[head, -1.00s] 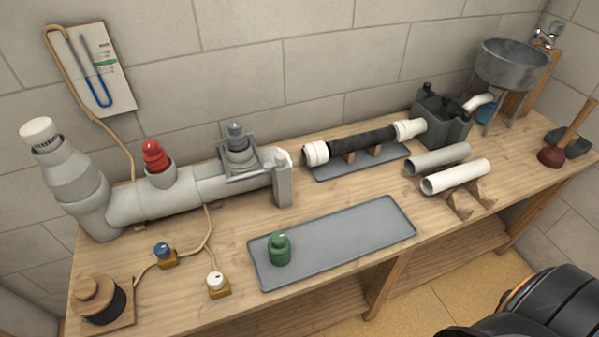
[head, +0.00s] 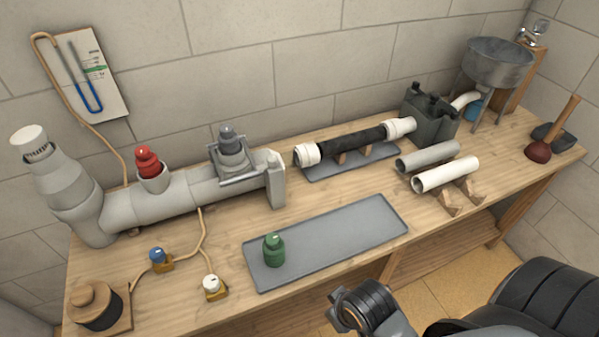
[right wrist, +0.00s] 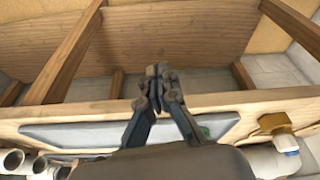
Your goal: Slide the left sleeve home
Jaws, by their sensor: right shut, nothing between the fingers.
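The black pipe (head: 351,142) lies across small wooden supports on a grey mat at the back of the bench. A white left sleeve (head: 307,155) sits around its left end, and a white right sleeve (head: 400,128) is at its right end. My right gripper (right wrist: 155,92) is shut and empty in the right wrist view, near the bench's front edge. In the head view my right wrist shows at the bottom, well away from the sleeves; its fingertips are not clear. My left gripper is out of view.
The grey pipe assembly (head: 150,207) with a red plug (head: 148,161) stands at the left. A grey tray (head: 345,235) with a green plug (head: 274,250) lies in front. Two loose pipes (head: 446,174) rest at the right. A dark canister (head: 430,118) stands behind the right sleeve.

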